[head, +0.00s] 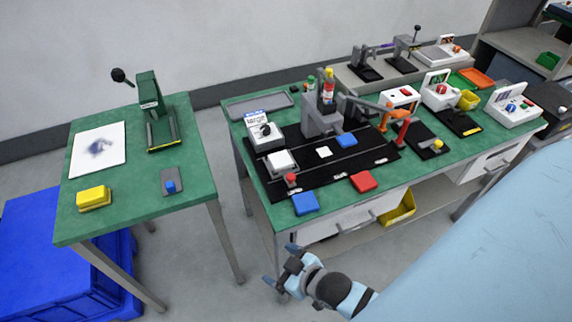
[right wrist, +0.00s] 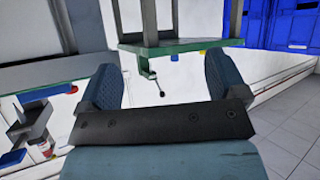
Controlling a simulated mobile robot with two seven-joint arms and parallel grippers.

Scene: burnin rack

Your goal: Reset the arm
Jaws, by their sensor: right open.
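My right gripper (head: 286,266) is in front of the larger green table, below the level of its top and near its left front leg. Its jaws are apart and hold nothing. In the right wrist view the two fingers of my right gripper (right wrist: 165,88) stand wide apart with only background between them. That view looks toward the underside and edge of a green table. My light blue right arm (head: 500,250) fills the lower right of the head view. My left gripper does not show in the head view.
The larger green table (head: 230,105) carries a black fixture board (head: 270,185), a blue block (head: 305,203) and a red block (head: 363,181). A smaller green table (head: 130,215) stands left, with a lever press (head: 155,110) and a yellow block (head: 93,198). Floor shows between the tables.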

